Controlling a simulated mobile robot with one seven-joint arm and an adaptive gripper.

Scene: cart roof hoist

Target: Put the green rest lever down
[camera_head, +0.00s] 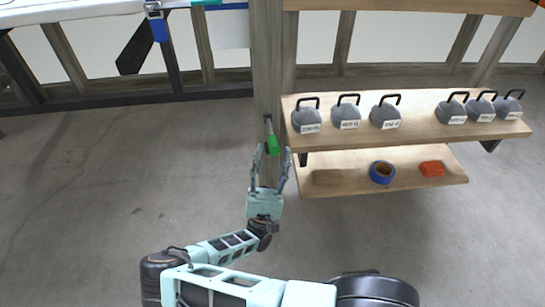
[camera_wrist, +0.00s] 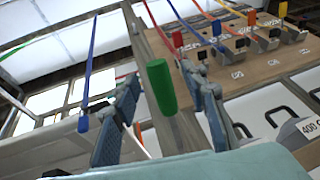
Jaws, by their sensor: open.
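The green rest lever (camera_head: 272,144) is a green grip on a dark stem at the wooden post. In the wrist view the green grip (camera_wrist: 162,88) is a thick cylinder, tilted slightly, with its end toward the camera. My gripper (camera_head: 272,153) is open, with one finger on each side of the grip. In the wrist view my gripper (camera_wrist: 160,82) also has the grip between its spread fingers. A gap shows on the left side; whether the right finger touches it I cannot tell. The lever's mount is mostly hidden.
Grey weights with black handles (camera_head: 348,115) stand on the upper wooden shelf (camera_head: 420,138) at right. A blue tape roll (camera_head: 382,172) and red block (camera_head: 432,168) lie on the lower shelf. Coloured cords (camera_wrist: 192,22) hang by the board. Floor at left (camera_head: 120,170) is clear.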

